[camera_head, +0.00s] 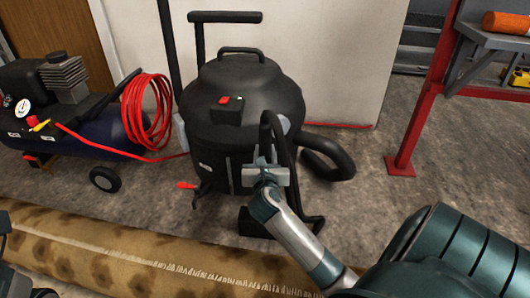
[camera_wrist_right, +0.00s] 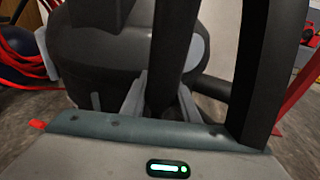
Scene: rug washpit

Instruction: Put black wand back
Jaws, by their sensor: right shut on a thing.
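The black wand (camera_head: 267,135) is a dark tube with a bent top, standing roughly upright at the front of the black drum vacuum (camera_head: 240,90). My right gripper (camera_head: 265,174) is shut on it, low on the vacuum's front side. In the right wrist view, the wand (camera_wrist_right: 174,45) rises between the fingers of my right gripper (camera_wrist_right: 160,98), and the vacuum (camera_wrist_right: 110,55) is close behind. The wand's lower end is partly hidden by my gripper and arm; I cannot tell whether it touches the vacuum or floor.
A black hose (camera_head: 335,165) loops at the vacuum's right. A compressor (camera_head: 75,130) with a coiled red hose (camera_head: 148,112) stands left. A rolled rug (camera_head: 120,262) lies in front. A red-legged shelf (camera_head: 420,100) is right, with bare floor before it.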

